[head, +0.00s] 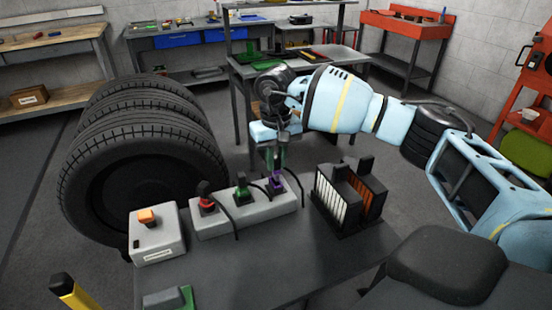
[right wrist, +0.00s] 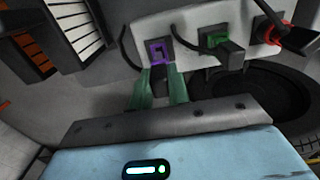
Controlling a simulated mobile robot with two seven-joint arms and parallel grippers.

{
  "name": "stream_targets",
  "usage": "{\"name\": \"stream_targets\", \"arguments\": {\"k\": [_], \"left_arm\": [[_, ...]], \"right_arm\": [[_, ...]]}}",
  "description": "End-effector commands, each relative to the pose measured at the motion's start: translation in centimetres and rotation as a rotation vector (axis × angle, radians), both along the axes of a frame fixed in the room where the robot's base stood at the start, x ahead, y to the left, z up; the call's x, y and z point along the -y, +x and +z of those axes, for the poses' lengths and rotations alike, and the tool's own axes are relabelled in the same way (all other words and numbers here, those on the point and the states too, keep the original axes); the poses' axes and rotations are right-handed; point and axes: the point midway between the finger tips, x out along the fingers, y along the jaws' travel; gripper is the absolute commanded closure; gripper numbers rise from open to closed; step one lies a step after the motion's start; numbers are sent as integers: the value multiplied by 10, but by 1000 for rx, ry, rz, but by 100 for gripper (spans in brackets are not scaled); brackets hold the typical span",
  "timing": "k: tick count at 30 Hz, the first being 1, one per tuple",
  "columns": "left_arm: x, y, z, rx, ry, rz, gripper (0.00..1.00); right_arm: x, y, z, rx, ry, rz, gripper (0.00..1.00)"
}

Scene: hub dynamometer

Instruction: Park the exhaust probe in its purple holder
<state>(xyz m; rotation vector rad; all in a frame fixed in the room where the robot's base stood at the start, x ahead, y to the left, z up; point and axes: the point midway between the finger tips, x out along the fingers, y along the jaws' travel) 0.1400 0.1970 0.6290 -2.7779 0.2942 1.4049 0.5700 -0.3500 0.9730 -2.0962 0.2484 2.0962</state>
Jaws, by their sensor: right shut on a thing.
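The purple holder (head: 277,184) is at the right end of a grey block, beside green and red ones. In the right wrist view its purple square outline (right wrist: 160,51) lies on a dark square base, just beyond my fingertips. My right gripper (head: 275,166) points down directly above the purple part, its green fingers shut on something. In the right wrist view the fingers (right wrist: 162,88) reach toward the purple outline. The exhaust probe is mostly hidden by the fingers; I cannot tell whether it is seated. My left gripper is not in view.
A box with an orange button (head: 147,216) stands left. Dark finned units (head: 350,195) stand close right. Large tyres (head: 140,160) are behind left.

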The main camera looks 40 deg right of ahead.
Motion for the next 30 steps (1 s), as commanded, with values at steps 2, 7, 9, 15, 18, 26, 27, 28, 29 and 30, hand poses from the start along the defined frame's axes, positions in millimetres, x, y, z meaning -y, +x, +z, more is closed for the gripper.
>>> {"name": "stream_targets", "arguments": {"k": [2,7,9,15,18,26,27,28,29,30], "left_arm": [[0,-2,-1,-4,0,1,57],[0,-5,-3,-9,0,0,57],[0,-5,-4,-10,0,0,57],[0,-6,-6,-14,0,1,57],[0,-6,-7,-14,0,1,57],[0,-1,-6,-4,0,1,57],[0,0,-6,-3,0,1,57],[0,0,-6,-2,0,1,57],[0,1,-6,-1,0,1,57],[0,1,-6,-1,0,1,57]], "right_arm": [[0,0,-1,0,0,0,100],[0,0,-6,-1,0,0,100],[0,0,-8,-1,0,0,100],[0,0,-13,-1,0,0,100],[0,0,-14,0,0,0,100],[0,0,-14,1,0,0,100],[0,0,-14,0,0,0,100],[0,0,-14,0,0,0,100],[0,0,-14,0,0,0,100],[0,0,-14,0,0,0,100]]}}
